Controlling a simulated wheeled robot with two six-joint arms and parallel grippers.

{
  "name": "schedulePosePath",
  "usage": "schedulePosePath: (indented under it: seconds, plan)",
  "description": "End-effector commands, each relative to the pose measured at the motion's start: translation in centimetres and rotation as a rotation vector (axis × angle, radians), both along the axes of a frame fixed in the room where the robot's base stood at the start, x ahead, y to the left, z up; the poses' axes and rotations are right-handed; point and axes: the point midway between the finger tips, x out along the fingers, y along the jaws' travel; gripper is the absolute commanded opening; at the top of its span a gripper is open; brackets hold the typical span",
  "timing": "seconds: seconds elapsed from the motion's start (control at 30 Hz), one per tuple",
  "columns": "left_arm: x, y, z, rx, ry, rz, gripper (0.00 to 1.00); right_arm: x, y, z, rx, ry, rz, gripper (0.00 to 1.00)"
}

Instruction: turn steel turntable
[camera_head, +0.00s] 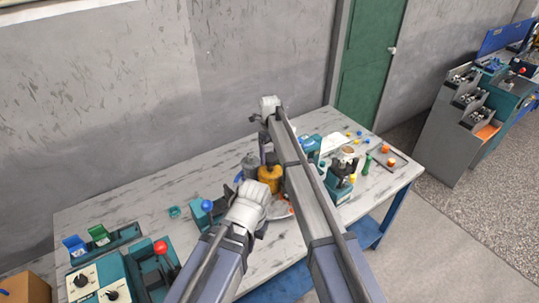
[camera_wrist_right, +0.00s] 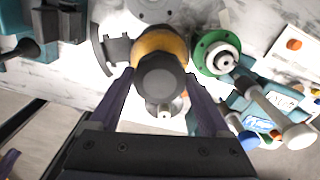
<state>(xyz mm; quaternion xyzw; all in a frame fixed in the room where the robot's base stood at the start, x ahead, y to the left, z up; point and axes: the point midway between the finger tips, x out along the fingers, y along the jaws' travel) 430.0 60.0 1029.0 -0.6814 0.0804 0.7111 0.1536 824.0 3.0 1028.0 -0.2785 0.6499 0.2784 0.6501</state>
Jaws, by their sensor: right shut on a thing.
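The steel turntable (camera_head: 281,211) is a pale round plate on the table, mostly hidden behind my arms. A yellow part (camera_head: 270,173) stands at it, beside a grey metal part (camera_head: 250,163). My right gripper (camera_head: 265,150) reaches down over the yellow part. In the right wrist view its two purple fingers (camera_wrist_right: 162,100) are closed around a dark grey round knob (camera_wrist_right: 160,76) with a yellow collar behind it. The lower contact is hard to see. My left arm ends in front of the turntable; its gripper is hidden.
A green ring part (camera_wrist_right: 213,54) lies close to the right finger. A control box (camera_head: 97,282) and red-knobbed lever (camera_head: 160,247) are at front left. A teal fixture (camera_head: 341,183) stands right. The table's back left is clear.

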Motion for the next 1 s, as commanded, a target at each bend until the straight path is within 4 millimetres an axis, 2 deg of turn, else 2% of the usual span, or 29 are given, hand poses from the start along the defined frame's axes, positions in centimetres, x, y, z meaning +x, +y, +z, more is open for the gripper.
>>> schedulePosePath:
  seconds: [0.6, 1.0]
  plan:
    - [0.00, 0.00, -0.02, 0.000, 0.000, 0.000, 0.00, -0.05, -0.08, -0.02, 0.000, 0.003, -0.285, 0.00]
    - [0.00, 0.00, -0.02, 0.000, 0.000, 0.000, 0.00, -0.03, -0.11, -0.02, 0.000, 0.003, -0.379, 0.00]
